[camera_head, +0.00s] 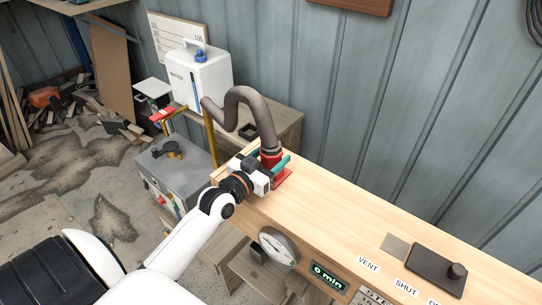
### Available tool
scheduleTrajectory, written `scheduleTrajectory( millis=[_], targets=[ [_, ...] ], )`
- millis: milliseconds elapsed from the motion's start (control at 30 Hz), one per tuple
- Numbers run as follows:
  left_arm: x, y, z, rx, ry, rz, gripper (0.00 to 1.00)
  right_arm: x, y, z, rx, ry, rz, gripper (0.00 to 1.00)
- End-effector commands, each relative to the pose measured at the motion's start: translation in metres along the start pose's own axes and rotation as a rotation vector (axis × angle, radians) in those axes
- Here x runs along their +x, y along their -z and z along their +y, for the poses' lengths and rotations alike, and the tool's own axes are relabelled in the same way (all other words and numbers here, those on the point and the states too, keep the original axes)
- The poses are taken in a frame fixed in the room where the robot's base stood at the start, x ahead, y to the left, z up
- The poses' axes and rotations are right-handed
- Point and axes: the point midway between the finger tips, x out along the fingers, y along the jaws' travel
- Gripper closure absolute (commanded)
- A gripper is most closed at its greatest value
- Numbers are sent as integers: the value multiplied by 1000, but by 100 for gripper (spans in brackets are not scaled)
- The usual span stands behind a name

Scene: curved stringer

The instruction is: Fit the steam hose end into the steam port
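The steam hose (263,112) is a thick grey-brown tube that rises in a bend from beside the white water tank and comes down to the left end of the wooden steam box. Its lower end has a red collar (271,157). My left gripper (277,170) is at this end, with teal fingers beside the collar; they seem closed around it, but the contact is partly hidden. A red plate (283,179) lies on the box top just beneath, likely around the steam port. The port opening is hidden by the gripper and hose. My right gripper is not in view.
The white tank (202,75) and grey boiler (181,170) stand behind left.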

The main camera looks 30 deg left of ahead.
Motion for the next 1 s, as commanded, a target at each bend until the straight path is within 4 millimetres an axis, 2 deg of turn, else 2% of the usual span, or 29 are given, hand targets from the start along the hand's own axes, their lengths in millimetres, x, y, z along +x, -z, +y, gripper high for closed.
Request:
scheduleTrajectory(
  millis=[367, 433, 567, 800, 1000],
  targets=[
    [0, -4, 0, 0, 0, -1, 31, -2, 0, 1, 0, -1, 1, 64],
    [-5, -2, 0, 1, 0, 1, 31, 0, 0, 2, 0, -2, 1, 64],
    [-26, 0, 0, 2, 0, 2, 31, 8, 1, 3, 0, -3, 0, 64],
    [-79, 1, 0, 1, 0, 4, 31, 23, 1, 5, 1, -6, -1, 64],
    [-108, -1, 0, 1, 0, 2, 31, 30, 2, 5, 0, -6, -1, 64]
  ],
)
